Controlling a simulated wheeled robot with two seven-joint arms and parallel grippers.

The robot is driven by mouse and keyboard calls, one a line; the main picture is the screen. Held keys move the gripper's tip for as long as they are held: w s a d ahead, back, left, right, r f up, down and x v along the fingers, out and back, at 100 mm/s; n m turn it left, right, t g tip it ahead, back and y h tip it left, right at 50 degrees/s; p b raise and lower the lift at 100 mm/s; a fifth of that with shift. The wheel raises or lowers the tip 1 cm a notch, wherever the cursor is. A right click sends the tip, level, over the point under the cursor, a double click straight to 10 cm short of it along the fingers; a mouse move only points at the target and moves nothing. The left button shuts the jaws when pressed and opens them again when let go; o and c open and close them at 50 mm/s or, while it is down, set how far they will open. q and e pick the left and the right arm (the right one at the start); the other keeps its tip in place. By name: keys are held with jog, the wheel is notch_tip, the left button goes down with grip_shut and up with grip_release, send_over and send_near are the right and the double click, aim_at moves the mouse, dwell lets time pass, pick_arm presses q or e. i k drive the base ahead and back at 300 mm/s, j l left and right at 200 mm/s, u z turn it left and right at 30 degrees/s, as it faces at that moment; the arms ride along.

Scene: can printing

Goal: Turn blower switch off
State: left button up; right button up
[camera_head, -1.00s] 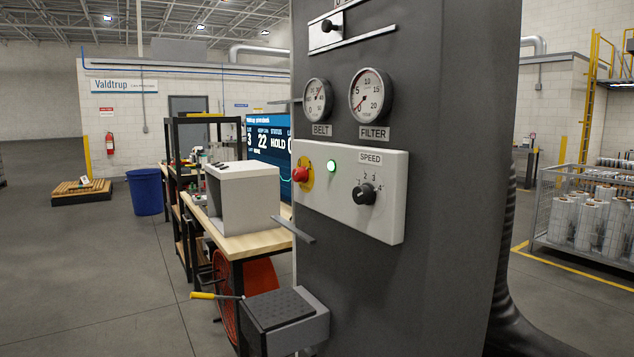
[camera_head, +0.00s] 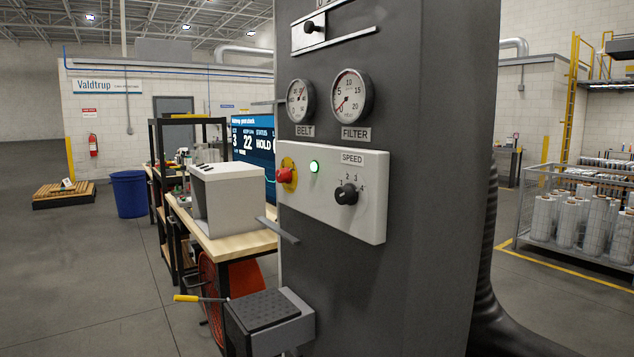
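A white control panel (camera_head: 325,215) is fixed to the front of a tall dark grey cabinet (camera_head: 430,150). It carries a red knob on a yellow plate (camera_head: 287,175), a lit green lamp (camera_head: 314,166) and a black SPEED knob (camera_head: 346,194) with a numbered scale. Above are the BELT gauge (camera_head: 300,101) and the FILTER gauge (camera_head: 351,96). A small black knob in a slotted plate (camera_head: 314,27) sits at the top; its label is cut off. No switch labelled blower is readable. Neither of my grippers is in view.
A grey box with a black ribbed top (camera_head: 268,312) and a yellow-handled lever (camera_head: 188,298) juts out low at the cabinet's left. A wooden bench (camera_head: 235,244) stands behind. A mesh cage (camera_head: 525,205) of rolls is at right.

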aim_at(284, 176)
jog(key=i+j+z, duration=0.1)
jog(key=j, duration=0.2)
jog(key=i+j+z, duration=0.2)
jog(key=i+j, duration=0.15)
jog(key=j, duration=0.3)
jog(key=i+j, duration=0.15)
jog(key=j, duration=0.15)
jog(key=i+j+z, duration=0.15)
jog(key=j, duration=0.2)
